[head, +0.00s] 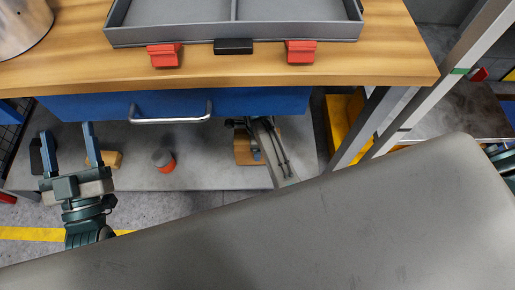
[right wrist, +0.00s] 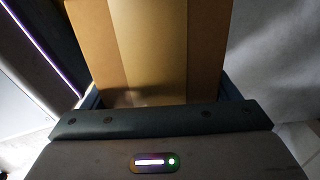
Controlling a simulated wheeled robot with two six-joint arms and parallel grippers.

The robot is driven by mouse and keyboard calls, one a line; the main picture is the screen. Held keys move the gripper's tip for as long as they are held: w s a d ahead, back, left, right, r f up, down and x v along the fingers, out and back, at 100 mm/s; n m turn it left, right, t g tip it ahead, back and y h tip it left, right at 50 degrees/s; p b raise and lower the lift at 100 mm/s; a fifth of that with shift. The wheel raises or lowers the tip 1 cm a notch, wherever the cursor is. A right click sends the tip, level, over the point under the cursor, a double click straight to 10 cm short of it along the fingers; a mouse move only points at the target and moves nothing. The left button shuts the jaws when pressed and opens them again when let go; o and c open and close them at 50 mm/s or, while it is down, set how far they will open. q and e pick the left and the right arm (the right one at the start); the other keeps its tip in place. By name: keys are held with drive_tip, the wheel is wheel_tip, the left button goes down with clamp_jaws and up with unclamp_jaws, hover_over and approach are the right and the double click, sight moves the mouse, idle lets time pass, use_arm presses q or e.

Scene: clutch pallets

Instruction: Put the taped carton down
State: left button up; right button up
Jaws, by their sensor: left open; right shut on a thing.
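The taped carton (right wrist: 205,45) fills the upper middle of the right wrist view, a brown cardboard box with a broad tape band down its face. My right gripper (right wrist: 160,100) is shut on it, with finger parts showing at both sides of the carton. The fingertips and the carton's far end are out of sight, and I cannot tell what lies beneath it. The carton does not show in the head view.
A wooden workbench (head: 400,60) with a blue drawer (head: 250,104) spans the top. A grey tray (head: 290,32) and red clips (head: 165,55) sit on it. A lower grey shelf (head: 205,175) holds small items. A metal post (head: 440,80) stands at right.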

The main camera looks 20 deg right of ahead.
use_arm(q)
wheel_tip(320, 180, up, 6)
drive_tip(key=s+m+t+h+b, duration=0.1)
drive_tip(key=s+t, duration=0.1)
drive_tip(key=t, duration=0.2)
drive_tip(key=shift+s, duration=0.3)
use_arm(e)
wheel_tip(320, 180, down, 3)
drive_tip(key=shift+s+f, duration=0.15)
use_arm(q)
drive_tip(key=shift+f, duration=0.1)
use_arm(e)
drive_tip(key=shift+f, duration=0.1)
drive_tip(key=o, duration=1.3)
use_arm(q)
drive_tip(key=shift+h, duration=0.4)
